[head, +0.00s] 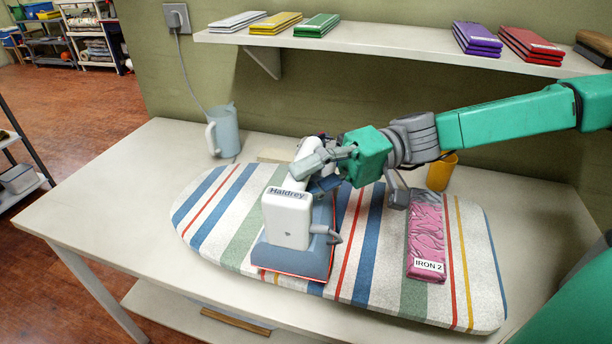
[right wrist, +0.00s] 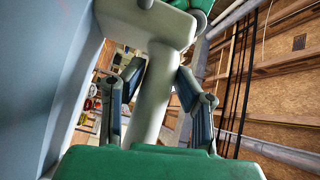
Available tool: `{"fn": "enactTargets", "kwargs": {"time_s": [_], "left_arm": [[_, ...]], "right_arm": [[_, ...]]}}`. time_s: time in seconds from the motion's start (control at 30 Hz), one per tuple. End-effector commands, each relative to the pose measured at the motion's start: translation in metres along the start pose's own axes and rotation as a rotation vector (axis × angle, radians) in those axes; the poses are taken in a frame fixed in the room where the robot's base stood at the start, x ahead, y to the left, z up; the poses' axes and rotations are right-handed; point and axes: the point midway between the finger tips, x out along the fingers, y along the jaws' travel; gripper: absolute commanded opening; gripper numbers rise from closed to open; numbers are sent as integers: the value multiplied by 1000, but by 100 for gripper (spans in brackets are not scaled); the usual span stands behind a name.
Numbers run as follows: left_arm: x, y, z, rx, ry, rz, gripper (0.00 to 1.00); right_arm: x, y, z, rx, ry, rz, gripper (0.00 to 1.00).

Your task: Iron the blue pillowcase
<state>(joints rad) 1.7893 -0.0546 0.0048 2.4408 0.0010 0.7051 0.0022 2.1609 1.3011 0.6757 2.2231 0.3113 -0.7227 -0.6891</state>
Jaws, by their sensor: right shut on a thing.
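A white and blue-grey iron (head: 287,222) marked "Haldrey" is on the striped ironing board (head: 225,222), left of the board's middle. A thin red-orange edge shows along its bottom. My right gripper (head: 318,165) is shut on the iron's pale handle. In the right wrist view the fingers (right wrist: 158,98) lie on both sides of the handle (right wrist: 155,90). A crumpled pink cloth (head: 426,240) labelled "IRON 2" lies on the right part of the board. I cannot make out a blue pillowcase. My left gripper is not in view.
A light blue jug (head: 223,130) stands at the table's back left, with a cord and socket (head: 177,18) behind it. Folded cloths, including green (head: 317,25) and purple (head: 477,39), lie on the wall shelf (head: 380,46). The table's left end (head: 110,195) is clear.

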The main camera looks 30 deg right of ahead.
Motion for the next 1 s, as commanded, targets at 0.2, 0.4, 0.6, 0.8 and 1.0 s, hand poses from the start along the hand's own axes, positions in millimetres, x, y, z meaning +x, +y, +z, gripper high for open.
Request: {"fn": "enactTargets", "kwargs": {"time_s": [0.2, 0.4, 0.6, 0.8, 1.0], "left_arm": [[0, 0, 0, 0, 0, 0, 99], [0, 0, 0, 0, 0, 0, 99], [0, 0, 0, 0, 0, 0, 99], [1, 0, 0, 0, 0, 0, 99], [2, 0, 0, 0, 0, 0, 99]], "right_arm": [[0, -3, 0, -5, -1, -4, 0], [-1, -2, 0, -5, -1, -5, 0], [0, -3, 0, -5, -1, -5, 0], [2, -3, 3, -6, -1, -5, 0], [6, -4, 6, -6, -2, -5, 0]]}}
